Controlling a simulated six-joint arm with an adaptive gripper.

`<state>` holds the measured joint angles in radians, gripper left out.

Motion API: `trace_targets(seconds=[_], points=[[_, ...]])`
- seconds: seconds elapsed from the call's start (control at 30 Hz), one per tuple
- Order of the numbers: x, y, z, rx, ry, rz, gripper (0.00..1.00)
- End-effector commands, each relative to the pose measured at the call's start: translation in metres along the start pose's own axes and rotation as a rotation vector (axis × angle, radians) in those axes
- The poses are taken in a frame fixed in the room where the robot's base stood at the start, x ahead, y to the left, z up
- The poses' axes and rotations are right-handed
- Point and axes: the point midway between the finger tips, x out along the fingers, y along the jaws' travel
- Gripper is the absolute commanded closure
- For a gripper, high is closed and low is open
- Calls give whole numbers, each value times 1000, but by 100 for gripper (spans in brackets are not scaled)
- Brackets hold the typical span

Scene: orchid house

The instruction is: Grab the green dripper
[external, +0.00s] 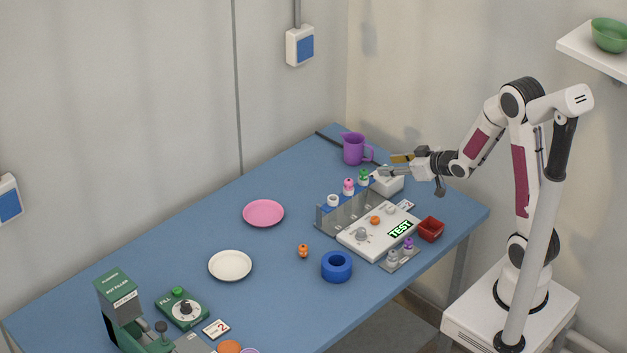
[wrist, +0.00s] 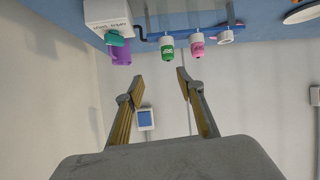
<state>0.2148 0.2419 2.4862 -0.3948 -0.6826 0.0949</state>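The green dripper (external: 363,177) stands at the back of the test station, between a pink dripper (external: 348,187) and a white box (external: 388,181). In the wrist view the green dripper (wrist: 167,52) shows with its green end toward my gripper, and the pink one (wrist: 197,47) is just right of it. My gripper (external: 388,165) is open and empty, held level above the white box, to the right of the green dripper. In the wrist view its two fingers (wrist: 160,81) are spread, with the green dripper beyond the tips, not between them.
A purple jug (external: 354,149) stands behind the green dripper. A white-topped dripper (external: 333,201), the TEST board (external: 372,240), a red bin (external: 431,229) and a blue ring (external: 337,266) are nearby. Pink (external: 263,213) and white (external: 230,265) plates lie left. Table between them is clear.

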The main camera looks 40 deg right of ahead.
Motion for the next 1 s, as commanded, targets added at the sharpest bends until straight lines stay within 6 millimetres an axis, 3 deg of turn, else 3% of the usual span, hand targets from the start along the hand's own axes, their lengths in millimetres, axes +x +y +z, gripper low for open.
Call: trace_targets(seconds=[0.3, 1.0], points=[[25, -7, 14, 30, 86, -63, 62], [36, -10, 14, 37, 108, -77, 62]])
